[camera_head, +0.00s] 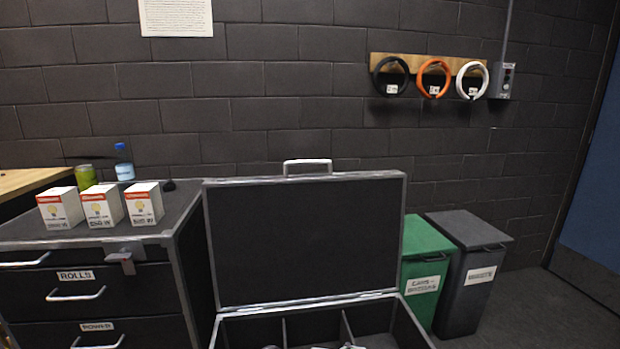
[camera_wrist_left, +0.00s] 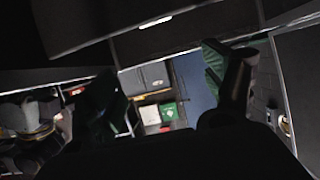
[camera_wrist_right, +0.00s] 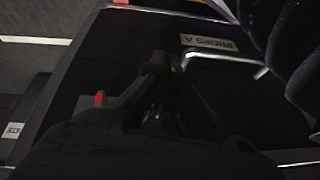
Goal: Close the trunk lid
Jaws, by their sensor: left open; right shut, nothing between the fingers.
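The trunk is black with grey metal edges. Its lid (camera_head: 305,240) stands open and about upright in the head view, with a light handle (camera_head: 307,164) on its top edge. The trunk's open box (camera_head: 408,322) is below, with dividers inside; its front is cut off. Neither gripper shows in the head view. My left gripper (camera_wrist_left: 165,88) is open and empty in the left wrist view. My right gripper (camera_wrist_right: 158,75) is shut and empty in the right wrist view, near a dark panel with a PROPS A label (camera_wrist_right: 210,46) and a metal handle.
A drawer cabinet (camera_head: 100,278) with several boxes and a bottle (camera_head: 124,162) on or behind it stands left of the trunk. A green bin (camera_head: 424,265) and a grey bin (camera_head: 470,265) stand to the right. Floor at the far right is clear.

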